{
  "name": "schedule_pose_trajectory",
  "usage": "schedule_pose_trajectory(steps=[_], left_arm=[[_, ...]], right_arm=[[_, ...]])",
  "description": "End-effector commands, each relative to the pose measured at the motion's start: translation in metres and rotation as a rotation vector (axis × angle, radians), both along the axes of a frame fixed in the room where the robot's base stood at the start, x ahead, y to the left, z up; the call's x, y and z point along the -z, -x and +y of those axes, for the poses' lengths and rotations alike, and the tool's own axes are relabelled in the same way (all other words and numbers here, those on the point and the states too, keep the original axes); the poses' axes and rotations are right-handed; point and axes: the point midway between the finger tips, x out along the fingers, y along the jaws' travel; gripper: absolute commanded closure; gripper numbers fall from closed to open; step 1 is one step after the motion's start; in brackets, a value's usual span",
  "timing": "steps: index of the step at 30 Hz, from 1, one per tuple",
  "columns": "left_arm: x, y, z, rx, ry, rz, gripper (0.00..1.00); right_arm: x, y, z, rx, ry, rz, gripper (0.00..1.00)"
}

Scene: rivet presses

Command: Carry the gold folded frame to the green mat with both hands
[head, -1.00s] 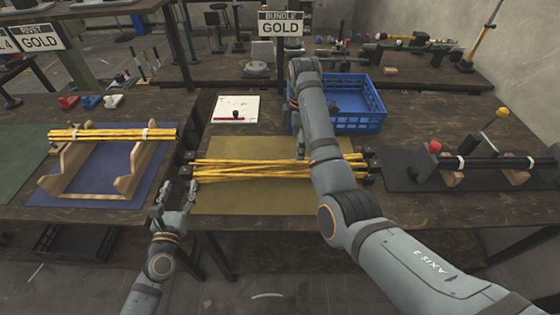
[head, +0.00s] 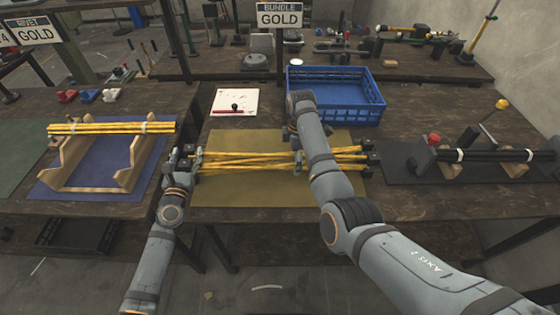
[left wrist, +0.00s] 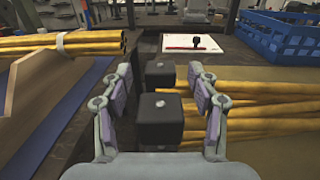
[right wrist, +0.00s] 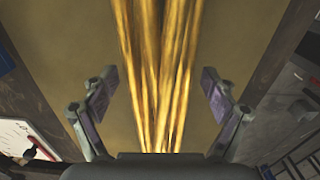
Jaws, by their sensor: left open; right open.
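The gold folded frame (head: 245,162) appears as a loose bundle of long yellow rods lying left to right on an olive-gold mat (head: 240,196). My left gripper (head: 187,157) is open at the bundle's left end. In the left wrist view, black end blocks (left wrist: 160,120) show between its fingers, and the rods (left wrist: 250,118) lie to the right. My right gripper (right wrist: 160,75) is open above the bundle, its fingers on either side of the rods (right wrist: 160,40). In the head view my right arm hides part of the bundle. The green mat (head: 18,158) lies at the far left.
A banded gold bundle (head: 110,128) rests on a wooden cradle (head: 72,176) over a blue mat (head: 100,170), between my left gripper and the green mat. A blue crate (head: 350,112) stands behind. Black rods (head: 495,155) lie on supports at right.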

Motion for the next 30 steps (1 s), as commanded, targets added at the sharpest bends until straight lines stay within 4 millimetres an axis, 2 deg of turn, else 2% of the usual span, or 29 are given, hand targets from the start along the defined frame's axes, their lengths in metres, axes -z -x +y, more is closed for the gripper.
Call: schedule_pose_trajectory(steps=[7,8,21,26,30], left_arm=[[0.0003,-0.0005,-0.0001,0.0,0.0,0.001,0.4],[0.0003,-0.0004,-0.0001,0.0,0.0,0.001,0.42],[0.0004,-0.0002,-0.0001,0.0,-0.001,0.001,1.0],[0.0004,-0.0002,-0.0001,0.0,-0.001,0.001,1.0],[0.0004,-0.0001,-0.0001,0.0,-0.001,0.001,1.0]], right_arm=[[0.0008,0.0,0.0,0.0,0.0,0.0,0.14],[0.0008,0.0001,0.0,0.0,0.0,0.0,0.17],[0.0004,0.0,0.0002,0.0,0.0,0.0,0.76],[0.0003,0.0,0.0002,0.0,0.0,0.0,0.98],[0.0003,0.0,0.0003,0.0,0.0,0.0,1.0]])
